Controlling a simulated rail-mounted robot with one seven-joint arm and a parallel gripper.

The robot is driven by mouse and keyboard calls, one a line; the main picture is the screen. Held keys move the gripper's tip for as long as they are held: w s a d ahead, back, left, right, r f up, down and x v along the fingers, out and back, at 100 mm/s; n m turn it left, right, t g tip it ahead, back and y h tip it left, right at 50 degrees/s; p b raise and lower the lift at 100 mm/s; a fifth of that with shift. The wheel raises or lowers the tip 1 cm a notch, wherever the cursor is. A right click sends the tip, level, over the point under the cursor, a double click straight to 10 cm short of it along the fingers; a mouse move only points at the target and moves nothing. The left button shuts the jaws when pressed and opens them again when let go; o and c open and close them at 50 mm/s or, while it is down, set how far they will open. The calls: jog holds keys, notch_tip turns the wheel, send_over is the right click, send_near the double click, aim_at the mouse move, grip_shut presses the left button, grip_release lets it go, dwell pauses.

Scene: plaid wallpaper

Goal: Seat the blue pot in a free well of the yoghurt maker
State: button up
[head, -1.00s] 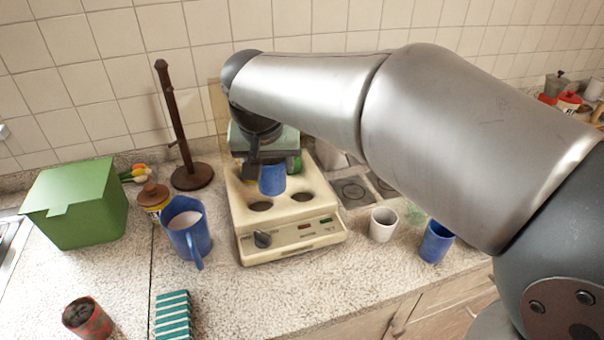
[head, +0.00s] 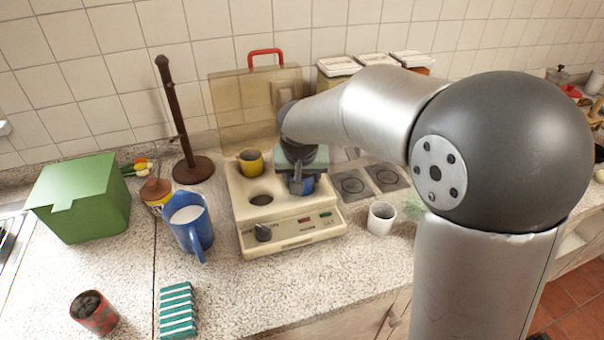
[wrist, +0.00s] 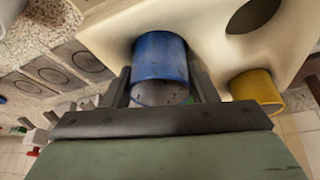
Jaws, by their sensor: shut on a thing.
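The blue pot (head: 308,186) is between the fingers of my gripper (head: 302,180), at the front right of the yoghurt maker (head: 290,238). In the wrist view the blue pot (wrist: 160,57) is gripped by my gripper (wrist: 162,90), one finger on each side, its open rim towards the camera. Its lower end meets the maker's top where a front right well was seen before; how deep it sits I cannot tell. The front left well (head: 261,199) is empty. A yellow pot (head: 250,167) sits in the back left well. The back right is hidden by my gripper.
A blue jug (head: 193,238) of white liquid stands left of the maker, near a dark wooden stand (head: 193,170). A white cup (head: 381,220) stands to the right. A beige panel with a red handle (head: 265,52) is behind.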

jog(key=shift+f, duration=0.15)
jog(key=o, duration=1.1)
jog(key=shift+r, duration=0.3)
jog(key=v, duration=1.2)
jog(key=s+d+f+g, duration=0.1)
jog(key=s+d+f, duration=0.3)
jog(key=s, duration=0.3)
jog(key=s+d+f+g, duration=0.1)
jog(key=s+d+f, duration=0.4)
jog(key=s, duration=0.3)
jog(key=s+d+f+g, duration=0.2)
jog(key=s+d+f, duration=0.3)
jog(key=s, duration=0.2)
jog(key=shift+s+d+b, duration=0.25)
jog(key=shift+b, duration=0.05)
